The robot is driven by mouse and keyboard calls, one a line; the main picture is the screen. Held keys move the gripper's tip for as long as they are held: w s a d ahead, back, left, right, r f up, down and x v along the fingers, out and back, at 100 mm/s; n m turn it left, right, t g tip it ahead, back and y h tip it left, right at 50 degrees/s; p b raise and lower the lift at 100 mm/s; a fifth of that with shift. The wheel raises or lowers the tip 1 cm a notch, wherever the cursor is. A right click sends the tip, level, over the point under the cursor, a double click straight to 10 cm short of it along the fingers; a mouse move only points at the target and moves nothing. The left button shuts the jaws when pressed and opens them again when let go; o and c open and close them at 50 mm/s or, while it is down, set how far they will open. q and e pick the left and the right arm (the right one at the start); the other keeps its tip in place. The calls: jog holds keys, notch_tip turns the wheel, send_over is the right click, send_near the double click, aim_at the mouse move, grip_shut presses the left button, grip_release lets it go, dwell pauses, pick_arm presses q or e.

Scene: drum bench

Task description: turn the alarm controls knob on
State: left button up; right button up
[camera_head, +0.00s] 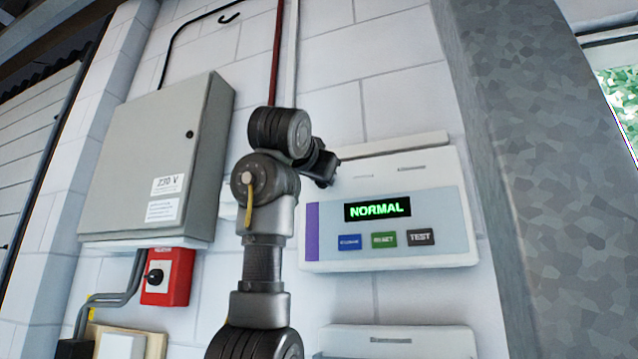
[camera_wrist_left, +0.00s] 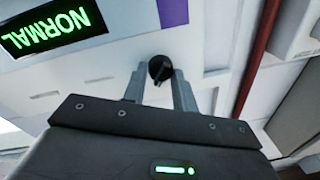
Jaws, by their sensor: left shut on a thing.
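The alarm panel (camera_head: 452,205) is a white box on the wall with a lit green NORMAL display (camera_head: 377,207). In the left wrist view the panel (camera_wrist_left: 110,62) appears upside down, with the same display (camera_wrist_left: 50,28). A small round black knob (camera_wrist_left: 160,68) sits on the panel's white face, between the two fingers of my left gripper (camera_wrist_left: 159,84). The gripper is shut on the knob. In the head view my left gripper (camera_head: 322,168) is at the panel's upper left, and the knob is hidden behind it. My right gripper is in neither view.
Blue, green and dark TEST buttons (camera_head: 420,236) sit below the display. Left of my arm are a grey electrical cabinet (camera_head: 150,150) and a red box (camera_head: 178,280) with a black knob. A grey metal post (camera_head: 530,150) stands right of the panel. Another white box (camera_head: 395,340) is below.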

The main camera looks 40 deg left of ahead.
pick_arm(q)
jog(key=shift+f+m+h+b, duration=0.2)
jog(key=shift+m+b, duration=0.65)
jog(key=shift+m, duration=1.85)
jog(key=shift+f+m+h+b, duration=0.15)
jog(key=shift+m+b, duration=0.65)
jog(key=shift+m, duration=1.9)
jog(key=shift+r+t, duration=0.15)
jog(key=shift+t, duration=0.15)
jog(key=o, duration=1)
jog(key=shift+c, duration=0.2)
jog(key=shift+a, duration=0.1)
